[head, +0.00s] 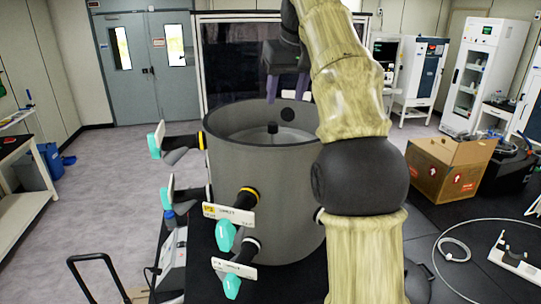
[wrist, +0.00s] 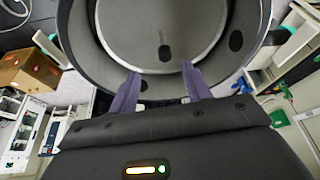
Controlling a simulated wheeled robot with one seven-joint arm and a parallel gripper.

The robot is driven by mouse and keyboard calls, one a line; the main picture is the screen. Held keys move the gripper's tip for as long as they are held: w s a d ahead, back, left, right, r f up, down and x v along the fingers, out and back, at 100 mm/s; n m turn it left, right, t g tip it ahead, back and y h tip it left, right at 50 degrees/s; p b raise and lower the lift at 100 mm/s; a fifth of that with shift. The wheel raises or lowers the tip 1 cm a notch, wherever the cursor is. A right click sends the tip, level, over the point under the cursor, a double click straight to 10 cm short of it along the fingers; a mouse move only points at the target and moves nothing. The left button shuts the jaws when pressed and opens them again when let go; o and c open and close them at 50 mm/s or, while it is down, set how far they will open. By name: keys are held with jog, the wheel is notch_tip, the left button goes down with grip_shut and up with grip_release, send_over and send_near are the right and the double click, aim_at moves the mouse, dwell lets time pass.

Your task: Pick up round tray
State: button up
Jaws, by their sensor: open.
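The round tray (head: 250,135) appears as a pale grey disc inside the open-topped grey cylinder, with a dark knob (head: 272,128) standing at its middle. The wrist view shows the disc (wrist: 125,22) and its dark knob (wrist: 164,53) beyond my fingertips. My gripper (head: 287,98) hangs above the far side of the cylinder's mouth, pointing down. In the wrist view my gripper (wrist: 160,70) has two purple fingers spread apart with nothing between them. The fingers look clear of the knob and the cylinder rim. My arm hides part of the cylinder's right side.
The grey cylinder (head: 262,200) has a raised wall around the disc. Valves with teal handles (head: 225,235) stick out on its left and front. A dark panel (head: 240,60) stands behind it. A cardboard box (head: 440,170) sits at the right.

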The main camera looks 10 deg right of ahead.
aim_at(274, 129)
jog(key=x, duration=0.3)
jog(key=b+x, duration=0.1)
jog(key=x, duration=0.6)
jog(key=shift+w+a+f, duration=0.1)
jog(key=shift+w+a, duration=0.2)
jog(key=shift+a, duration=0.05)
jog(key=shift+w+a, duration=0.1)
jog(key=shift+a, duration=0.3)
jog(key=shift+s, duration=0.25)
jog(key=shift+w+d+f, duration=0.1)
jog(key=shift+d, duration=0.2)
jog(key=p+x, duration=0.1)
jog(key=x, duration=0.3)
jog(key=shift+w+d, duration=0.1)
jog(key=shift+w, duration=0.05)
jog(key=shift+w+f, duration=0.15)
jog(key=shift+f, duration=0.2)
jog(key=shift+w, duration=0.1)
